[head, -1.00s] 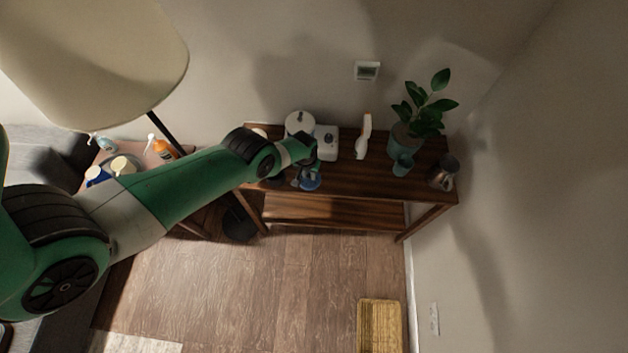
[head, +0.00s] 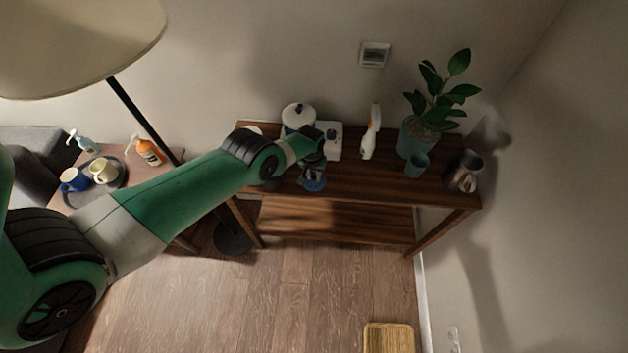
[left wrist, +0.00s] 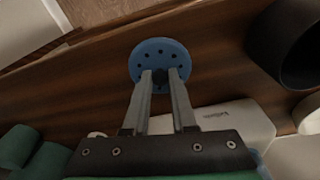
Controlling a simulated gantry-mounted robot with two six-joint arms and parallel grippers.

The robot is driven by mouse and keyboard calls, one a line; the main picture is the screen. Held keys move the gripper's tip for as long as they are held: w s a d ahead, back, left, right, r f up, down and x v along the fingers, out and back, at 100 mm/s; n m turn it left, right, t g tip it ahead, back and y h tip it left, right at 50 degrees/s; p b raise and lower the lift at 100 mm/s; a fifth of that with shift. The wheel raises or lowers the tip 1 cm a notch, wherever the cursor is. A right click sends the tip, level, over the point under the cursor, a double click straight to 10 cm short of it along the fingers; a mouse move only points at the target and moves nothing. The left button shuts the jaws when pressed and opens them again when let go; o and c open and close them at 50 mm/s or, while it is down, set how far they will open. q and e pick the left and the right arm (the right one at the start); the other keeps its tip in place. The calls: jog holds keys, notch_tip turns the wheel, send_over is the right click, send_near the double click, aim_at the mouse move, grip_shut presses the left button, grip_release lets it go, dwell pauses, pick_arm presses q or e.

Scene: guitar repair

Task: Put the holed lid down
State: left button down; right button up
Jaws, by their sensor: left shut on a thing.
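The holed lid is a round blue disc (left wrist: 160,54) with a ring of small holes and a dark knob at its middle. In the left wrist view my left gripper (left wrist: 161,76) is shut on the knob, and the lid lies over the wooden table top. In the head view my left gripper (head: 313,170) reaches down over the front part of the wooden table (head: 345,185), with the blue lid (head: 313,185) under it. I cannot tell whether the lid touches the wood. My right gripper is not in view.
On the table stand a white pot (head: 298,116), a white appliance (head: 333,143), a white spray bottle (head: 371,136), a potted plant (head: 420,140), a teal cup (head: 417,165) and a metal pitcher (head: 465,171). Bare wood lies right of the lid. A floor lamp (head: 135,110) stands left.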

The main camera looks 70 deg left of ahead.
aim_at(313, 184)
pick_arm(q)
jog(key=shift+w+r, duration=0.1)
jog(key=shift+f, duration=0.25)
jog(key=c, duration=0.7)
grip_release()
jog(key=shift+r, duration=0.1)
jog(key=shift+r, duration=0.1)
jog(key=r+p, duration=0.4)
jog(key=p, duration=0.1)
jog(key=r+p, duration=0.4)
jog(key=s+d+r+p, duration=0.1)
jog(key=r+p, duration=0.3)
jog(key=p, duration=0.1)
jog(key=shift+p, duration=0.3)
